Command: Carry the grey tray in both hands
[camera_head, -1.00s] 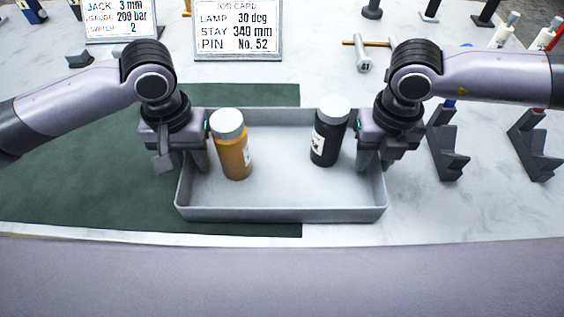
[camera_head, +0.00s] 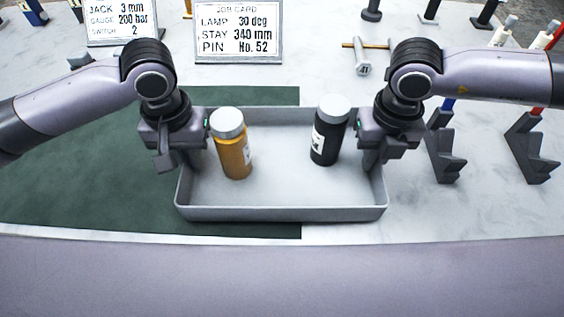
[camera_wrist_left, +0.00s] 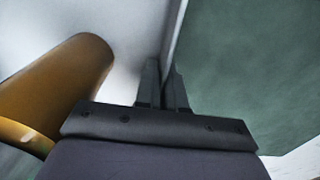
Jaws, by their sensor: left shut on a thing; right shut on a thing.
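The grey tray (camera_head: 280,213) spans the middle of the head view, level, with an amber bottle (camera_head: 235,155) and a black bottle (camera_head: 325,145) upright in it, both with grey-white lids. My left gripper (camera_head: 192,165) is shut on the tray's left wall; the left wrist view shows its fingers (camera_wrist_left: 162,90) on both sides of that wall, beside the amber bottle (camera_wrist_left: 60,85). My right gripper (camera_head: 370,162) is shut on the tray's right wall; its fingertips are partly hidden. I cannot tell whether the tray touches the surface below.
A green mat (camera_head: 90,190) lies under the tray's left part. Dark angled stands (camera_head: 445,155) are at right. A job card (camera_head: 238,32) and another sign (camera_head: 120,20) stand at the back. The counter's front edge is close.

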